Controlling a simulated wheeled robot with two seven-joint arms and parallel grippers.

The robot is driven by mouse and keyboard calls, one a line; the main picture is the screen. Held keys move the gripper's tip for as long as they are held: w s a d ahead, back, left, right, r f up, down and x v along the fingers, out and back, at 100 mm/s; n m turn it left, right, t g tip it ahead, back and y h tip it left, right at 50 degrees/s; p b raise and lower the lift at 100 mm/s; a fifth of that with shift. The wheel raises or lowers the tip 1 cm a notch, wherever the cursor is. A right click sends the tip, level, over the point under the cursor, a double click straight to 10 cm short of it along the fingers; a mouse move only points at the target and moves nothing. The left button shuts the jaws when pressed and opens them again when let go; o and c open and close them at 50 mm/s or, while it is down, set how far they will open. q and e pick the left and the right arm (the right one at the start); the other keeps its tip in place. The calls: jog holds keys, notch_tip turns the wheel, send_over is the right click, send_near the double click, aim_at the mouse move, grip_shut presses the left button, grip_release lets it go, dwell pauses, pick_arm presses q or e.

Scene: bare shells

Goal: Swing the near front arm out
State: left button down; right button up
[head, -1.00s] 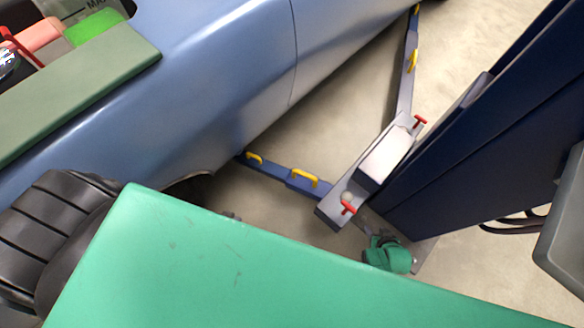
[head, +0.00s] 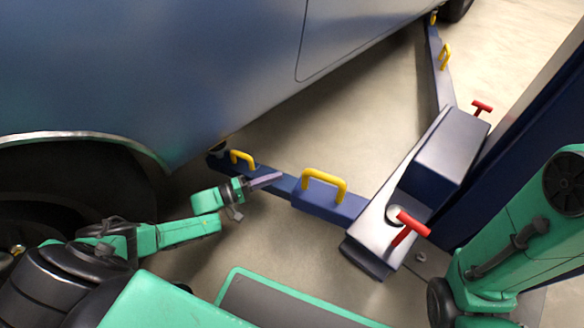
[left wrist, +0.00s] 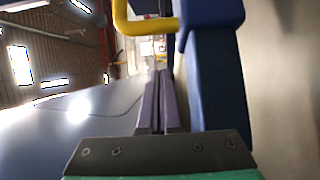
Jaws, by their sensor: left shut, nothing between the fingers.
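The near front arm (head: 328,197) is a blue lift beam with two yellow handles, running from the grey carriage at the post to under the car's sill. My left gripper (head: 279,177) is shut and empty, its thin purple-grey fingers beside the beam between the two handles. In the left wrist view the closed fingers (left wrist: 159,100) point along the view. The blue beam (left wrist: 215,85) lies just to their right, with a yellow handle (left wrist: 140,24) above. I cannot tell whether they touch. My right gripper is out of view.
A blue-grey car (head: 190,70) overhangs the beam's far end. A second lift arm (head: 439,70) extends away toward the back. The grey carriage (head: 385,225) carries red T-handles (head: 412,224) by the dark blue post (head: 525,120). Bare floor (head: 340,120) lies between the two arms.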

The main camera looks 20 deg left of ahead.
aim_at(299, 184)
pick_arm(q)
jog(key=b+x, duration=0.4)
jog(key=x, duration=0.5)
jog(key=shift+d+f, duration=0.1)
jog(key=shift+d, duration=0.2)
jog(key=s, duration=0.2)
jog(key=shift+s, duration=0.4)
jog(key=shift+s+d, duration=0.15)
jog(key=shift+s, duration=0.25)
